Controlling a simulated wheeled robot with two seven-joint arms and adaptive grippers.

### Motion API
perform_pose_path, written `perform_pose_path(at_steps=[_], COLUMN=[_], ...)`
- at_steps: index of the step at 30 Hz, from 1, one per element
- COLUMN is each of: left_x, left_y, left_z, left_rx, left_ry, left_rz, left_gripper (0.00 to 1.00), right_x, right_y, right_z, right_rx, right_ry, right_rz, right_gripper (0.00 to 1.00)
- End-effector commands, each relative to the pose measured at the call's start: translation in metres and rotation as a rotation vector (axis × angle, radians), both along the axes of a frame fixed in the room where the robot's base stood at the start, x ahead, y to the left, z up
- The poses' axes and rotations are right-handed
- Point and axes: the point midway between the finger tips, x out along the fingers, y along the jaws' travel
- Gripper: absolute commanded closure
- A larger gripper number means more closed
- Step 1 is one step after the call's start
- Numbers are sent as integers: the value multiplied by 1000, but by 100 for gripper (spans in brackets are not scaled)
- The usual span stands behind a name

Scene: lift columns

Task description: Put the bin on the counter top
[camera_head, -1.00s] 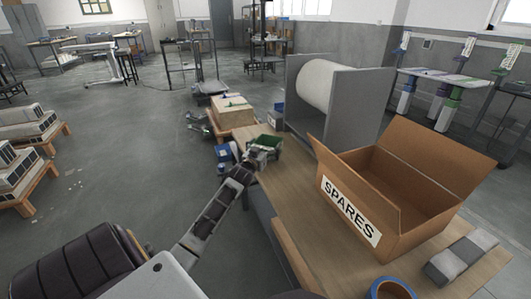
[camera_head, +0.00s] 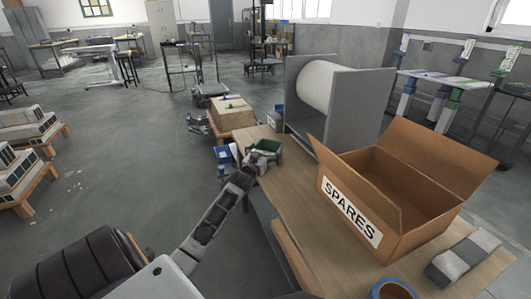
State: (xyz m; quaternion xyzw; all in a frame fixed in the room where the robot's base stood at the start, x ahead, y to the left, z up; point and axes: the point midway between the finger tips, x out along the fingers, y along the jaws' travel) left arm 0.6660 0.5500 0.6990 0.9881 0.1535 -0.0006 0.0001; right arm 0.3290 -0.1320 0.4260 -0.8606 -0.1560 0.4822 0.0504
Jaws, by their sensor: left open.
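A small green bin (camera_head: 266,147) is at the far left corner of the wooden counter top (camera_head: 290,195). It looks level and upright; I cannot tell whether its base rests fully on the top. My left gripper (camera_head: 251,160) is open, close against the near left side of the green bin. The fingers are small and dark here, so I cannot tell whether they touch it. My right gripper is not in view.
A cardboard box marked SPARES (camera_head: 395,200) stands on the counter's right part, with a grey-framed white roll (camera_head: 320,85) behind. A tape roll (camera_head: 392,290) and a grey block (camera_head: 463,258) lie near. Blue bins (camera_head: 224,156) sit beyond the counter's left edge.

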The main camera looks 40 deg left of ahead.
Motion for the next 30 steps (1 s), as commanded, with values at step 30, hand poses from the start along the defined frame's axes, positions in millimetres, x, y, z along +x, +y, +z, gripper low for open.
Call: perform_pose_path(at_steps=[30], left_x=[-54], left_y=[-17], left_z=[3], left_rx=[0], left_ry=[1], left_rz=[0], left_gripper=[0], right_x=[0], right_y=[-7], right_z=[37], right_rx=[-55], right_ry=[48], right_rz=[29], right_gripper=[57])
